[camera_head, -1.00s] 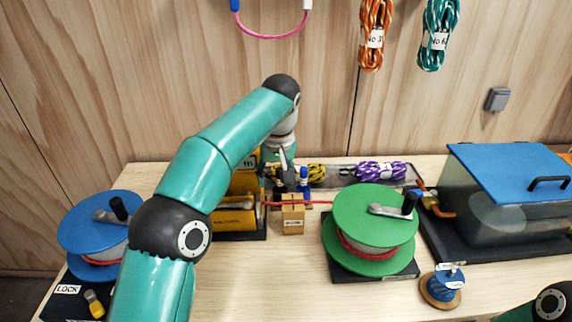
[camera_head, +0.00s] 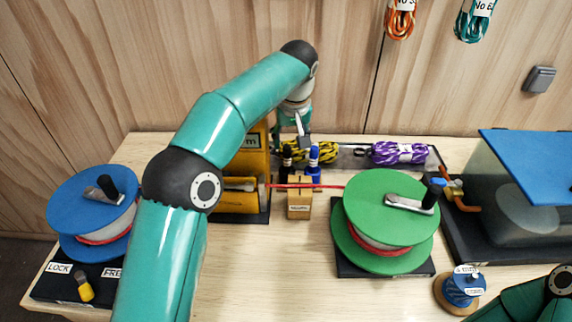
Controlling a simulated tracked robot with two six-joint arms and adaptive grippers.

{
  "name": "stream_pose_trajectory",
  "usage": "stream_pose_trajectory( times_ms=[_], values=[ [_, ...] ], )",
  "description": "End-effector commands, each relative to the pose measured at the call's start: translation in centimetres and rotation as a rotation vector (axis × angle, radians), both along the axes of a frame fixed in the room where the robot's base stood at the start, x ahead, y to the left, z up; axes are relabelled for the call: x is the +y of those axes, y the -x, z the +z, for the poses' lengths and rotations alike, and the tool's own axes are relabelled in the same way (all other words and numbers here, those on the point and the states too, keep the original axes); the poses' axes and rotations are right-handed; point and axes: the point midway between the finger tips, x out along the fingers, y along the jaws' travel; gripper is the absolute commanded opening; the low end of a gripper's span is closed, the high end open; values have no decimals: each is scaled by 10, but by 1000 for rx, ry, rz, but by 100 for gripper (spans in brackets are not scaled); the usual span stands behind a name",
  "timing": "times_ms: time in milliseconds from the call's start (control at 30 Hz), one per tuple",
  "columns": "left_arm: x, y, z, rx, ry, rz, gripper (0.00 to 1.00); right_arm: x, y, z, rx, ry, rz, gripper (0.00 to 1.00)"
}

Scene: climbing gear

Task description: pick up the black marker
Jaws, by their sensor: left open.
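The black marker (camera_head: 287,158) stands upright in a small wooden block (camera_head: 299,205) near the middle of the table, left of a blue marker (camera_head: 314,160). My left gripper (camera_head: 303,136) is open and empty, seen partly beneath its own wrist. In the picture its fingers lie just above and between the tops of the two markers. I cannot tell whether it touches either one. The lower part of the black marker is hidden in the block. My right gripper is out of view; only part of my right arm shows at the lower right corner.
A yellow device (camera_head: 240,200) stands close on the left, and a blue reel (camera_head: 92,205) farther left. Coiled ropes (camera_head: 398,153) lie in a dark tray behind. The front middle of the table is bare.

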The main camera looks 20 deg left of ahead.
Motion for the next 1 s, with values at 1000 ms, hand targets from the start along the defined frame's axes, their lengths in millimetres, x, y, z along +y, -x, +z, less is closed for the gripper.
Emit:
stream_pose_trajectory(
  times_ms=[1000],
  values=[
    [16, -28, -80, 0, 0, -2, 53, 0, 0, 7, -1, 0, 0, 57]
  ],
)
